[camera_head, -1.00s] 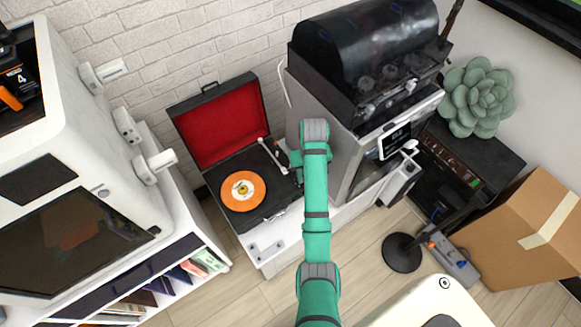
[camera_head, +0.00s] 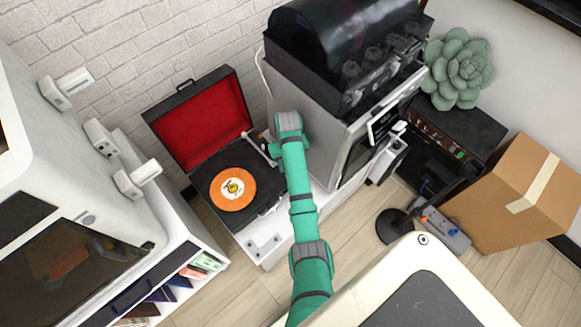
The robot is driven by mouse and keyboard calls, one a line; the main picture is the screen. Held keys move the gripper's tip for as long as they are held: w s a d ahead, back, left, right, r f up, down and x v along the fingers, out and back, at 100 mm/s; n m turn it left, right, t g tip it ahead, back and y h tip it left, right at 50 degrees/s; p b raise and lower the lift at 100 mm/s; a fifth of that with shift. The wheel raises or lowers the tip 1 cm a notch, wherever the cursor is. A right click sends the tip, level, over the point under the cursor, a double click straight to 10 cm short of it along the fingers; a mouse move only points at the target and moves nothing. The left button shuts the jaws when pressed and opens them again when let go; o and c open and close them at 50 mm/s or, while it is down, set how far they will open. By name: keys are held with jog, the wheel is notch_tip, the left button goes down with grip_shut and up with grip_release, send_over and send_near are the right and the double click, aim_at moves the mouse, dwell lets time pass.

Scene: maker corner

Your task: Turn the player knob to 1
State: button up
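The record player (camera_head: 212,168) stands open on a white cabinet, with a red-lined lid and an orange record (camera_head: 232,188) on its platter. Its pale tonearm (camera_head: 262,150) lies along the right side of the deck. My green arm reaches in from below and bends at the player's right edge. My gripper (camera_head: 268,143) is a small dark shape at the arm's end, over or beside the deck's back right corner. Its fingers are not clear, and I cannot tell contact. I cannot make out the knob or its setting; my arm covers part of the player's right side.
A large grey machine with a black domed top (camera_head: 345,45) stands close right of my arm. A white cabinet-like machine (camera_head: 60,150) is at left. A cardboard box (camera_head: 525,190), a succulent (camera_head: 458,70) and a black round base (camera_head: 395,226) are at right. Floor shows between them.

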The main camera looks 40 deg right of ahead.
jog(key=f, duration=0.2)
jog(key=shift+s+d+f, duration=0.1)
jog(key=shift+d+f, duration=0.2)
jog(key=shift+f, duration=0.35)
jog(key=shift+w, duration=0.2)
jog(key=shift+c, duration=1.1)
jog(key=shift+s+d, duration=0.1)
jog(key=shift+s, duration=0.05)
grip_shut()
